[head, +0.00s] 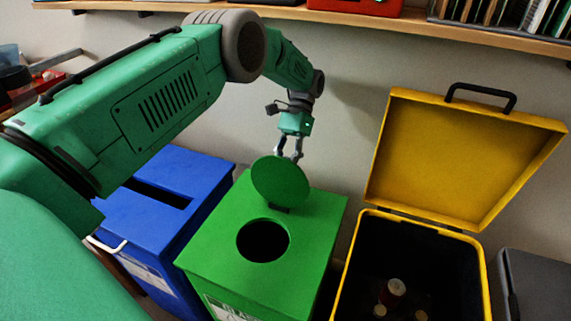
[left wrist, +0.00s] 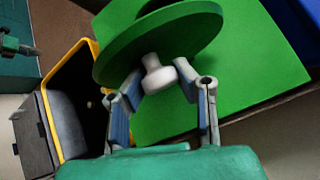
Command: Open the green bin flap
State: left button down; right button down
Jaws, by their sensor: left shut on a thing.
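The green bin (head: 320,225) stands in the middle of the head view, its round hole (head: 263,241) uncovered. Its round green flap (head: 280,180) stands raised at the hinge behind the hole. In the left wrist view the flap (left wrist: 150,45) carries a pale knob (left wrist: 158,78). My left gripper (head: 290,152) is behind the flap, its fingers shut on the knob; it also shows in the left wrist view (left wrist: 160,82). A small teal part with a grey tip at that view's upper left edge may be my right gripper; its jaws are unclear.
A blue bin (head: 215,165) with a slot stands to the left. A yellow bin (head: 483,262) with its lid (head: 455,155) up and a few items inside stands to the right. A grey bin (head: 540,285) is at the far right. A wooden shelf (head: 340,17) runs along the wall above.

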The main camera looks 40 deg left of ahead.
pick_arm(q)
jog(key=c, duration=1.2)
grip_release()
jog(key=shift+o, duration=0.2)
jog(key=shift+s, duration=0.1)
